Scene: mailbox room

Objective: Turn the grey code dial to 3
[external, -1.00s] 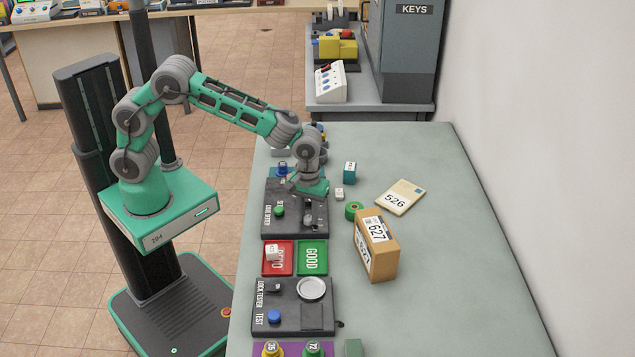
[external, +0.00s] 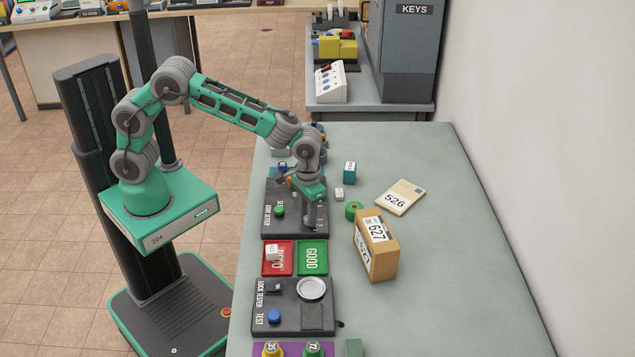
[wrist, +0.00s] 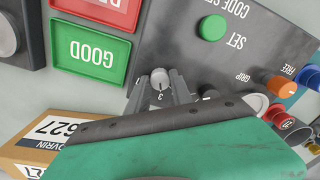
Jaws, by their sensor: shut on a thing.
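The dark code setter (external: 267,190) lies on the bench below my gripper; its lettered top also shows in the wrist view (wrist: 255,62). My gripper (external: 311,224) points down at the setter's right side. In the wrist view the grey code dial (wrist: 160,75) sits between the two fingers of my gripper (wrist: 161,90), which are shut on it. A digit that looks like a 3 shows at the dial's near side, by the fingers. The other digits are mostly hidden. The green SET button (wrist: 212,27) stands clear of my fingers.
A red tray (external: 277,270) holding a white item and a green GOOD tray (external: 312,272) adjoin the setter. A cardboard box (external: 378,262), green ring (external: 354,211) and 526 packet (external: 400,197) lie to the right. A lock tester (external: 300,318) is nearer the camera.

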